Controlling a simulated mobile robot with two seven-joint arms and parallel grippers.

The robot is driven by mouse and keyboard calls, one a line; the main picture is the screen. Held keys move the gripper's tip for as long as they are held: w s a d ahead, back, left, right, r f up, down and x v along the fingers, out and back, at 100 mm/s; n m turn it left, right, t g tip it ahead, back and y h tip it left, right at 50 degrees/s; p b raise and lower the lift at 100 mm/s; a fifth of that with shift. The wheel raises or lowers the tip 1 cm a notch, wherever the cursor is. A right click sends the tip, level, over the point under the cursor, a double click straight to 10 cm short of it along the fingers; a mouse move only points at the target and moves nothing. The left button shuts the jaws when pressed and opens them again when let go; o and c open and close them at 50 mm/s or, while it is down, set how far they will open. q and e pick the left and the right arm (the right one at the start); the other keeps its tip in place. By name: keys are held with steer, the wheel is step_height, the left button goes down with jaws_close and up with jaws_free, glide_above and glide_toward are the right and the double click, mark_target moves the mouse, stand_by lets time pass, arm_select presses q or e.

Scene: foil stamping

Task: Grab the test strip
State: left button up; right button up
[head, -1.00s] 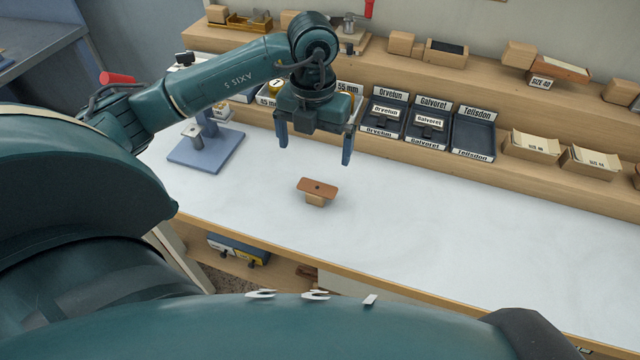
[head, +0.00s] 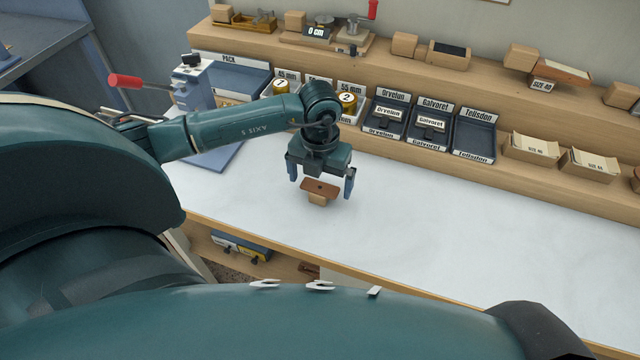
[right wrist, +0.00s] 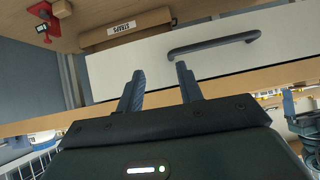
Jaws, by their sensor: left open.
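A brown leather-like strip (head: 320,187) with a dark dot near its middle lies across a small wooden block (head: 317,200) on the white worktop. It appears to be the test strip. My left gripper (head: 321,181) is open and points down at it, one blue finger towards each end of the strip. I see no grip on it, and cannot tell the exact height of the fingertips. My right gripper (right wrist: 158,75) shows in the right wrist view with its two fingers apart and nothing between them, in front of a drawer front (right wrist: 190,55).
A blue press with a red handle (head: 192,85) stands left on the white worktop (head: 450,240). Labelled dark trays (head: 473,135) and paper stacks (head: 530,148) line the shelf behind. The worktop right of the strip is clear.

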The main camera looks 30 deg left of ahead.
arm_select(q)
steer(key=shift+f, duration=0.25)
stand_by(0.3)
steer(key=c, duration=1)
